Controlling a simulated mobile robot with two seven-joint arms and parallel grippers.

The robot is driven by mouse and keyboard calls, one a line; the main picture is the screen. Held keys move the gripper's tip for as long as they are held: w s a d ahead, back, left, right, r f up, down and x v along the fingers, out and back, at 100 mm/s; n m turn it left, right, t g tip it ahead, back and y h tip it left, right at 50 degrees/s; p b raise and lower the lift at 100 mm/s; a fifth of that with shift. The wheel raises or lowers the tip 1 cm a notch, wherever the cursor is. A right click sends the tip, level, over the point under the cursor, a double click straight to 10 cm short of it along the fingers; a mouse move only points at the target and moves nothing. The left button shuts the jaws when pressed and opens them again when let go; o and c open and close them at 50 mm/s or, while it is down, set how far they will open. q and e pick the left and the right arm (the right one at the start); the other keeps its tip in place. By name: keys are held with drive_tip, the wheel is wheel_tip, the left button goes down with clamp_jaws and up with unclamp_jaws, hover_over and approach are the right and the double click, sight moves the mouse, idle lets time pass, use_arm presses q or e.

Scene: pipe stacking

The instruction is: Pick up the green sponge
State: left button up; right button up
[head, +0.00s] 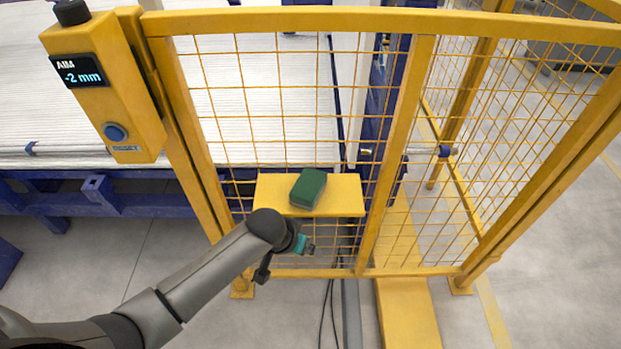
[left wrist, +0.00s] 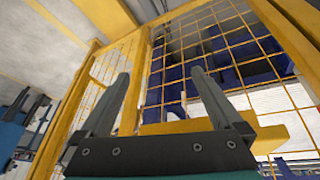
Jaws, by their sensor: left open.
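The green sponge (head: 308,188) lies on a small yellow shelf (head: 340,196) fixed to the yellow mesh fence in the head view. My left gripper (head: 306,248) is below and in front of the shelf, apart from the sponge. In the left wrist view the two fingers of my left gripper (left wrist: 160,95) are spread apart with nothing between them. The underside or edge of the yellow shelf (left wrist: 272,138) shows beyond the fingers there. The sponge does not show in the left wrist view. My right gripper is not in view.
A yellow mesh fence (head: 420,150) stands behind and around the shelf. A yellow post box (head: 110,90) with a display reading "-2 mm" and a blue button is at the left. White pipes (head: 80,90) lie stacked behind the fence. The floor at lower left is clear.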

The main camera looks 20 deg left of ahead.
use_arm(q)
wheel_tip(320, 180, up, 10)
drive_tip(key=w+d+p, duration=0.1)
drive_tip(key=w+d, duration=0.1)
drive_tip(key=y+p, duration=0.1)
drive_tip(key=p, duration=0.1)
approach(308, 184)
drive_tip(key=b+x, duration=0.1)
drive_tip(key=x, duration=0.2)
drive_tip(key=b+x, duration=0.1)
drive_tip(key=x, duration=0.1)
drive_tip(key=shift+s+d+f+b, duration=0.1)
drive_tip(key=shift+d+b, duration=0.25)
drive_tip(key=shift+a+b+x, duration=0.15)
drive_tip(key=shift+b+x, duration=0.3)
drive_tip(key=shift+x, duration=0.85)
drive_tip(key=shift+a+b+x, duration=0.15)
drive_tip(key=shift+b+x, duration=0.25)
drive_tip(key=shift+x, duration=0.85)
drive_tip(key=shift+w, duration=0.25)
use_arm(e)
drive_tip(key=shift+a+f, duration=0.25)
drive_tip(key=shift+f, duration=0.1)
use_arm(q)
drive_tip(key=shift+f, duration=0.2)
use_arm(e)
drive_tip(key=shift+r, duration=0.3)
use_arm(q)
drive_tip(key=c, duration=1.3)
drive_tip(key=shift+o, duration=0.2)
